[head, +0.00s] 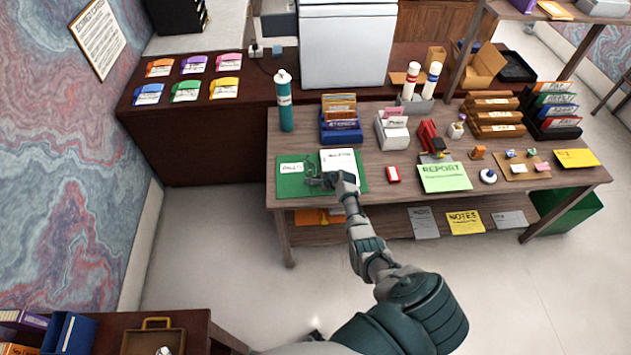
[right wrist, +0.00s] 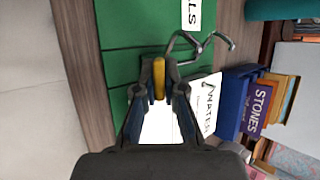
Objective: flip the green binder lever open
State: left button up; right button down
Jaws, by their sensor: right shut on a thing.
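The green binder (head: 290,186) lies open and flat at the left end of the wooden desk. It also shows in the right wrist view (right wrist: 125,30). A white labelled sheet (head: 340,158) lies on its right side. Bent metal ring wires (right wrist: 205,42) rise from its middle. My right gripper (head: 318,181) is over the binder's middle. In the right wrist view my right gripper (right wrist: 158,92) is shut on a yellow piece, seemingly the lever (right wrist: 159,75). The lever's base is hidden by the fingers. My left gripper is not in view.
A teal bottle (head: 285,105) and a blue file holder (head: 341,130) stand behind the binder. A red and white box (head: 393,175) and a green report sheet (head: 445,177) lie to its right. The desk's front edge (head: 330,200) is close to the binder.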

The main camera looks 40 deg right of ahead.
jog(key=shift+d, duration=0.15)
jog(key=c, duration=1.5)
grip_release()
jog(key=shift+a, duration=0.2)
jog(key=shift+a+r, duration=0.1)
jog(key=shift+a, duration=0.1)
jog(key=v, duration=1.2)
jog(key=shift+a, duration=0.2)
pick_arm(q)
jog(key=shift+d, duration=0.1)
pick_arm(e)
jog(key=shift+d, duration=0.2)
